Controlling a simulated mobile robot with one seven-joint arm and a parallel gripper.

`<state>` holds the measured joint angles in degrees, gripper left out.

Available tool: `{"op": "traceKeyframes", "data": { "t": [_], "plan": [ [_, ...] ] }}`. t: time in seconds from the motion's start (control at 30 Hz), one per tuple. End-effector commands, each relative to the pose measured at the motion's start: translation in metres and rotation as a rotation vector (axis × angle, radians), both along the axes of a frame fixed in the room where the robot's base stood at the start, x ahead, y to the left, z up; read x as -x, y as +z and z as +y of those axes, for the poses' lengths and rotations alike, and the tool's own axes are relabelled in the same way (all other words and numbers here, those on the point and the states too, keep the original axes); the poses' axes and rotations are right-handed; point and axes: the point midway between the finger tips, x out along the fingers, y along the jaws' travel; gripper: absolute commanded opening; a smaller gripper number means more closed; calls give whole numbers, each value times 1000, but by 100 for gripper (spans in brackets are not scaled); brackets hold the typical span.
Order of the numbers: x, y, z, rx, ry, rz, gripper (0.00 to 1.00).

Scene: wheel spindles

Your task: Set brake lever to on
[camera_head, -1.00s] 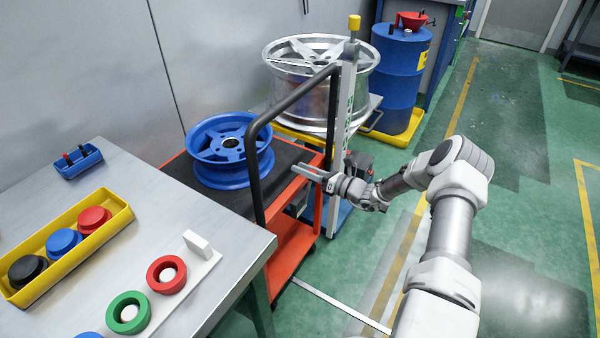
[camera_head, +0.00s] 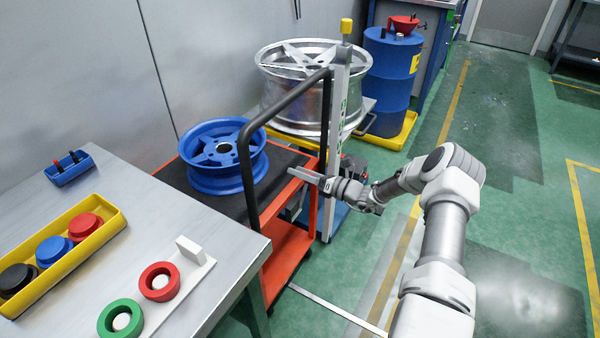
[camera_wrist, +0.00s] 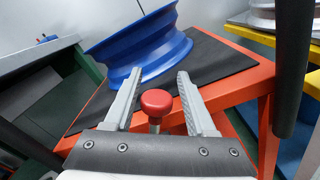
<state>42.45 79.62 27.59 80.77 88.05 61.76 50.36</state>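A red round knob on a short grey stem (camera_wrist: 156,101), which looks like the brake lever, stands at the edge of the orange cart in the wrist view. My gripper (camera_wrist: 155,88) is open, with one grey finger to each side of the knob and visible gaps between. The knob is not held. In the head view my gripper (camera_head: 306,176) reaches over the cart's right edge, beside the black handle post, and I cannot make out the knob there. The orange cart (camera_head: 289,240) has a black top and carries a blue wheel (camera_head: 222,156).
The cart's black handle (camera_head: 252,165) rises close to my gripper. A silver wheel (camera_head: 314,85) and a grey column with a yellow cap (camera_head: 346,26) stand behind. A metal table (camera_head: 150,203) is at left. Green floor is clear on the right.

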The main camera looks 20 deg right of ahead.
Motion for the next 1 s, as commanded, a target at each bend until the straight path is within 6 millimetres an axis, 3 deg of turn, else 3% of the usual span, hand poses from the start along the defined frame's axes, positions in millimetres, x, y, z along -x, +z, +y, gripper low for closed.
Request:
{"op": "traceKeyframes", "data": {
  "t": [0.47,1.0],
  "plan": [
    [7,2,-8,0,-1,-1,65],
    [94,2,-94,0,-1,0,65]
  ]
}}
